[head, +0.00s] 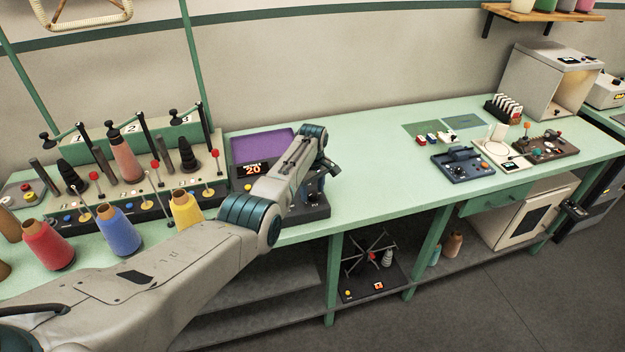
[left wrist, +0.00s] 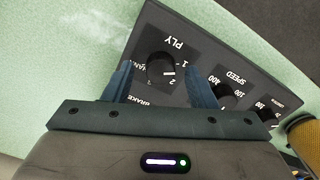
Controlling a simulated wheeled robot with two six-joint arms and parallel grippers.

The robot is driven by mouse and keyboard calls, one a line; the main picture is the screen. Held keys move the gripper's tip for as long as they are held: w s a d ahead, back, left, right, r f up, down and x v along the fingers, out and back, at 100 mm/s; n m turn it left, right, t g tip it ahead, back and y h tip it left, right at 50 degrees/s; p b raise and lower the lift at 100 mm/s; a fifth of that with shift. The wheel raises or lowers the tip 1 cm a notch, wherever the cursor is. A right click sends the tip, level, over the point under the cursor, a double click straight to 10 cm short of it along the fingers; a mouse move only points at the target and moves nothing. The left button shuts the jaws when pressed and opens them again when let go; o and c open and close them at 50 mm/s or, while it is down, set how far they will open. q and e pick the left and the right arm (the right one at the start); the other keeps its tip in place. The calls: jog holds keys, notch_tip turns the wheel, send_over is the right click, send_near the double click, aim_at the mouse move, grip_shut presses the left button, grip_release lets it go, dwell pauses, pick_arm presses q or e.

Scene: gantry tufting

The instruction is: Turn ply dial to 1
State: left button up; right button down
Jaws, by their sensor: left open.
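The ply dial (left wrist: 160,68) is a round black knob on a dark panel, beside the printed word PLY and the numbers 1 and 2. Its white mark faces right in the left wrist view, toward the 1 and 2; I cannot tell exactly which it meets. My left gripper (left wrist: 160,82) is open, with one blue finger on each side of the dial; contact is unclear. In the head view, my left gripper (head: 318,185) is over the right part of the dark machine (head: 310,213), which has a red display reading 20. The dial is hidden there. My right gripper is not in view.
The speed knob (left wrist: 222,93) and another knob (left wrist: 268,115) are close by on the panel. A yellow cone (head: 186,208) and other yarn cones stand left of the machine. The green bench (head: 375,165) is clear to its right.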

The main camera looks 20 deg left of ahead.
aim_at(312, 193)
pick_arm(q)
notch_tip(312, 193, up, 10)
jog(key=b, duration=0.2)
jog(key=shift+r, duration=0.15)
dwell(0.4)
